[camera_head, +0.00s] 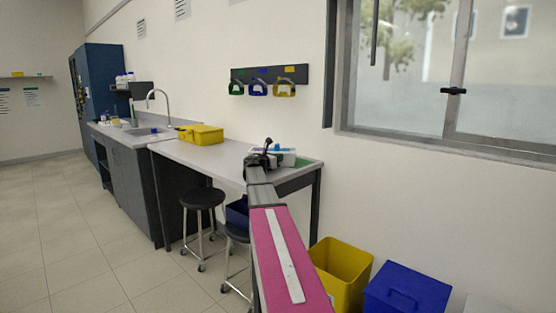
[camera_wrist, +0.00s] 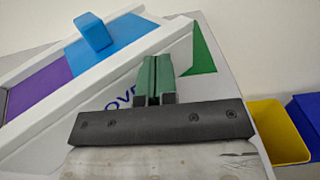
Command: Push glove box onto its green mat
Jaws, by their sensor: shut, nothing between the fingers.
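The glove box (camera_head: 287,157) is white with a blue piece showing on top, near the right end of the bench. In the wrist view the glove box (camera_wrist: 130,62) shows blue and purple areas inside a white rim, a raised blue block, and partly hidden lettering on its side. The green mat (camera_head: 309,162) shows at the bench's right end, just right of the box; its green edge (camera_wrist: 203,52) also shows in the wrist view. My gripper (camera_wrist: 156,62) is shut and empty, its green fingers at the box's lettered side. I cannot tell whether they touch it.
A yellow case (camera_head: 201,134) sits further left on the bench (camera_head: 215,155). Black stools (camera_head: 202,198) stand in front. A yellow bin (camera_head: 342,270) and a blue bin (camera_head: 406,292) stand on the floor right of the bench. A wall rack (camera_head: 268,80) hangs above.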

